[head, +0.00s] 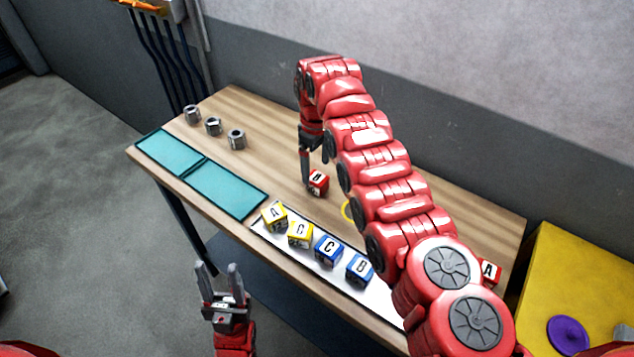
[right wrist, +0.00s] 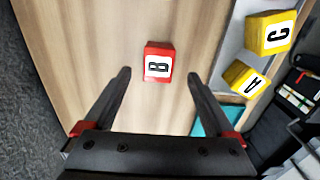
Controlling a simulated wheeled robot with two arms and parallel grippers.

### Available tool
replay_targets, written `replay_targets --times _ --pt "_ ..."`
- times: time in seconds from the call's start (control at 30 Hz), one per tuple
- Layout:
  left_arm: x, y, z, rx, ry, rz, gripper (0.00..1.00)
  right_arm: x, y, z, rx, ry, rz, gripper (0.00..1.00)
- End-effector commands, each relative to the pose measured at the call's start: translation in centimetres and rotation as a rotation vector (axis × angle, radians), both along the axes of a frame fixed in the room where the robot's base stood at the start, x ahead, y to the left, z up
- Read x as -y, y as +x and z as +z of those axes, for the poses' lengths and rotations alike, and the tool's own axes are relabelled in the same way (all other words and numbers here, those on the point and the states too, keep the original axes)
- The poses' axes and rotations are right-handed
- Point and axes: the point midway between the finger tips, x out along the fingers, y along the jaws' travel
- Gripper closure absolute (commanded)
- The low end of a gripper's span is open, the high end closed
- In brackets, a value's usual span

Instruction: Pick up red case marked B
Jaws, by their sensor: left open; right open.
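The red case marked B (head: 318,182) stands on the wooden table, just below my right gripper (head: 315,168) in the head view. In the right wrist view the red case (right wrist: 159,62) shows its B label on a white face. It lies ahead of and between the fingertips of my right gripper (right wrist: 160,78), which is open and empty. The fingers do not touch it. My left gripper (head: 220,275) is open and empty, in front of the table over the floor.
A white tray (head: 285,254) holds yellow cases A (head: 273,216) and C (head: 300,234) and blue cases C (head: 328,250) and D (head: 359,269). Red case A (head: 489,272) stands at right. Metal nuts (head: 213,126) and teal mats (head: 225,188) lie left. My right arm hides part of the table.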

Motion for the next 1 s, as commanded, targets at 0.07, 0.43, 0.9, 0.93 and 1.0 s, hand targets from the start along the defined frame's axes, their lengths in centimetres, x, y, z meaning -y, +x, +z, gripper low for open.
replay_targets --times 0.07,0.43,0.9,0.93,1.0 --pt "0.0 0.0 0.2 0.0 0.0 0.0 0.5 0.0 0.0 -0.2 0.0 0.0 0.0 0.1" --pt "0.0 0.0 2.5 0.0 0.0 0.0 0.5 0.2 -0.1 -4.5 -0.001 -0.001 0.001 0.1" --pt "0.0 0.0 2.5 0.0 0.0 0.0 0.5 0.2 0.0 -5.3 0.002 0.0 0.0 0.44" --pt "0.0 0.0 2.5 0.0 0.0 0.0 0.5 0.2 0.0 -5.3 0.002 0.0 0.0 0.5" --pt "0.0 0.0 2.5 0.0 0.0 0.0 0.5 0.2 0.0 -5.3 0.002 0.0 0.0 0.62"
